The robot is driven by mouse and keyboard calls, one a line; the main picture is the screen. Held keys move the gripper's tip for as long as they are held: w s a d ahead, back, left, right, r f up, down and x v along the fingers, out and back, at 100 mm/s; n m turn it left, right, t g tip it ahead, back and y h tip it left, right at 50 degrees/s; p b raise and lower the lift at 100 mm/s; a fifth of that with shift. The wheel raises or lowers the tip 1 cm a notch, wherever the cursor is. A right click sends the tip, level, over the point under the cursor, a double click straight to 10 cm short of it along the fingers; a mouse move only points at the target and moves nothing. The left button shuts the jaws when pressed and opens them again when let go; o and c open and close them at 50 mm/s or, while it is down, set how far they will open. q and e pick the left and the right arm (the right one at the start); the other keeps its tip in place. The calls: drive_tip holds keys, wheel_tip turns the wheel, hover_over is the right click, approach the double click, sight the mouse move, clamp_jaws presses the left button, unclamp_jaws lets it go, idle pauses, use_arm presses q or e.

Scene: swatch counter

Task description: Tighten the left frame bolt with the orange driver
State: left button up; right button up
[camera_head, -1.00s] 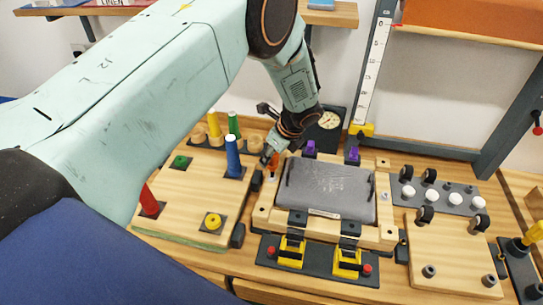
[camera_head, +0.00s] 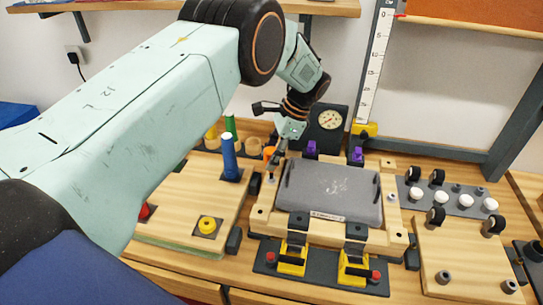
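My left gripper (camera_head: 277,158) points down at the back left corner of the pale wooden frame (camera_head: 262,217), which holds a grey panel (camera_head: 330,190). The orange driver (camera_head: 268,153) shows as a short orange handle right beside its fingers. The fingers overlap the handle's edge, so I cannot tell whether they grip it. The left frame bolt (camera_head: 270,179) is a small spot just below the fingers; whether the driver's tip touches it is unclear. Another bolt (camera_head: 390,197) sits on the frame's right side. My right gripper is out of view.
A pegboard (camera_head: 180,205) with a tall blue peg (camera_head: 229,157) stands close left of the frame. Purple clamps (camera_head: 312,149) and a dial gauge (camera_head: 330,120) stand behind. Yellow clamps (camera_head: 293,256) line the front; a caster board (camera_head: 460,265) is at right.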

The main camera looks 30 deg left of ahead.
use_arm(q)
drive_tip(key=c, duration=0.7)
drive_tip(key=m+t+p, duration=0.1)
drive_tip(key=m+p, duration=0.2)
drive_tip(key=m, duration=0.1)
drive_tip(key=m+t+y+p, duration=0.1)
drive_tip(key=m+t+p, duration=0.1)
drive_tip(key=m+p, duration=0.2)
drive_tip(key=shift+s+r, duration=0.2)
clamp_jaws()
drive_tip(key=shift+m+t+p, duration=0.3)
drive_tip(key=shift+m+p, duration=0.05)
drive_tip(key=shift+m, duration=0.55)
drive_tip(key=m, duration=0.1)
drive_tip(key=m+t, duration=0.1)
drive_tip(key=m, duration=0.1)
drive_tip(key=shift+w+a+f, duration=0.1)
drive_tip(key=shift+a+f, duration=0.1)
drive_tip(key=shift+f, duration=0.1)
drive_tip(key=shift+d+m+t+h+b, duration=0.1)
drive_tip(key=shift+m+t+h+b, duration=0.3)
drive_tip(key=shift+m, duration=0.7)
drive_tip(key=o, duration=0.9)
unclamp_jaws()
drive_tip(key=shift+r, duration=0.1)
drive_tip(key=shift+w, duration=0.1)
